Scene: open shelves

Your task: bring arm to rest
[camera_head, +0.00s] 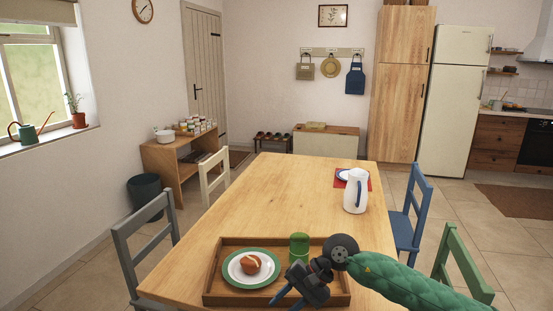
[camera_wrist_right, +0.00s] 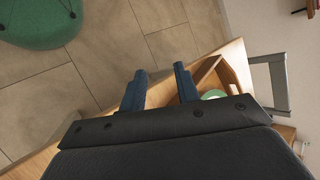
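My right arm comes in from the lower right in the head view, and its gripper (camera_head: 285,299) hangs over the front right part of the wooden tray (camera_head: 213,283). In the right wrist view the two blue fingers of the right gripper (camera_wrist_right: 161,80) stand apart with nothing between them. The gripper hides part of the tray. I cannot tell its exact height above the tray. My left arm and gripper are not in view.
The tray holds a green-rimmed plate (camera_head: 236,273) with a bread roll (camera_head: 250,264) and a green cup (camera_head: 299,247). A white jug (camera_head: 355,192) stands farther back on the table (camera_head: 265,200). Chairs, including a green one (camera_head: 462,262) by my arm, surround the table. The table's middle is clear.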

